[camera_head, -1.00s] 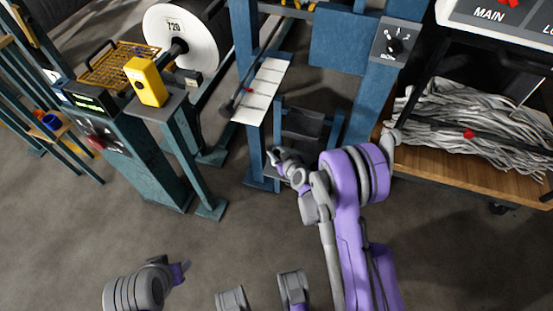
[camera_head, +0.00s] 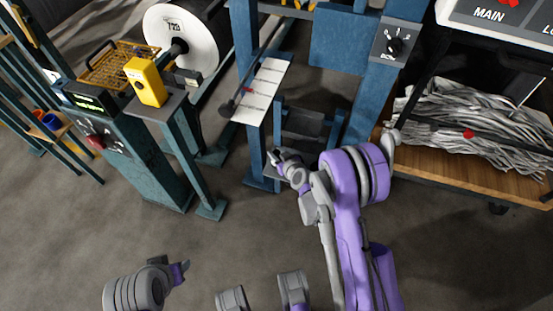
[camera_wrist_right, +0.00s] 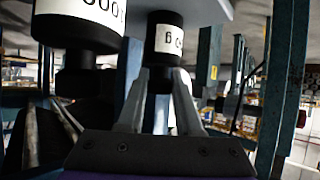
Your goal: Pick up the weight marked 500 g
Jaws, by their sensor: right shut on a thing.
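In the right wrist view, a small black weight with a white label (camera_wrist_right: 166,38) is at the centre, against a pale grey plate (camera_wrist_right: 205,10). Its label is only partly readable. The two fingers of my right gripper (camera_wrist_right: 159,80) close from both sides on its narrow black knob. A larger black weight (camera_wrist_right: 82,35) is beside it at upper left, its label cut by the frame edge and showing zeros. In the head view my right gripper (camera_head: 274,157) is at the blue frame, and the weights cannot be made out. My left gripper (camera_head: 180,271) is at lower left, small and apart from everything.
Blue posts of the frame (camera_head: 262,150) stand close around my right gripper. A wooden shelf (camera_head: 470,160) with grey strips is at right. A console with a yellow box (camera_head: 146,82) and a white roll (camera_head: 180,40) are at left. The floor between is clear.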

